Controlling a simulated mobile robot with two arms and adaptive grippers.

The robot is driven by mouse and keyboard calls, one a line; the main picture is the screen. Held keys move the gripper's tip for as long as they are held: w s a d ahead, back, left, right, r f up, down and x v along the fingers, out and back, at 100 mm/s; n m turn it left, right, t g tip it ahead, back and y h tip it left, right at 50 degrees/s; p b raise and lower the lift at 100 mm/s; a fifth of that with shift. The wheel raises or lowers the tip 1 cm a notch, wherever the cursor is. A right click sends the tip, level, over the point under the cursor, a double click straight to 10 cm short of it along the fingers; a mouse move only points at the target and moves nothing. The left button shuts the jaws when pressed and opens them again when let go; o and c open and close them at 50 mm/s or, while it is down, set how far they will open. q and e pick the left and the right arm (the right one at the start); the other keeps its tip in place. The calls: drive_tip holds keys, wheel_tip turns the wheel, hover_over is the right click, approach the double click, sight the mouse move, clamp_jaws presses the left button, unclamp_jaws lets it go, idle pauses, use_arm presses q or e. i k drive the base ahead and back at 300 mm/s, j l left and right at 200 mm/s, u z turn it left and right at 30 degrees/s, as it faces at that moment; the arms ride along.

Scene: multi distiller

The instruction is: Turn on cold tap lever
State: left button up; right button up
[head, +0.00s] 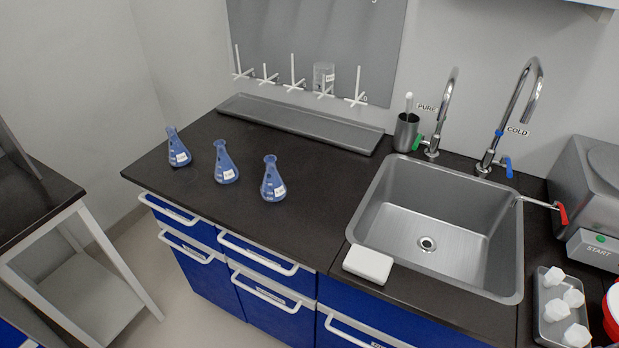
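The cold tap (517,110) is a tall chrome gooseneck behind the sink's back right, with a "COLD" label on the wall beside it. Its blue lever (507,166) sticks out at the right of the tap's base and points down. The metal sink (440,190) is empty, with its drain showing. Neither of my grippers shows in the head view.
A second tap (444,105) labelled PURE, with a green lever (417,142), stands left of the cold tap. A red-handled valve (561,212) juts over the sink's right edge from a grey machine (590,190). A white block (368,263) lies at the sink's front left. Three blue flasks (225,165) stand left.

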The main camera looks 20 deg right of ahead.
sight(505, 160)
drive_tip(key=z, duration=1.75)
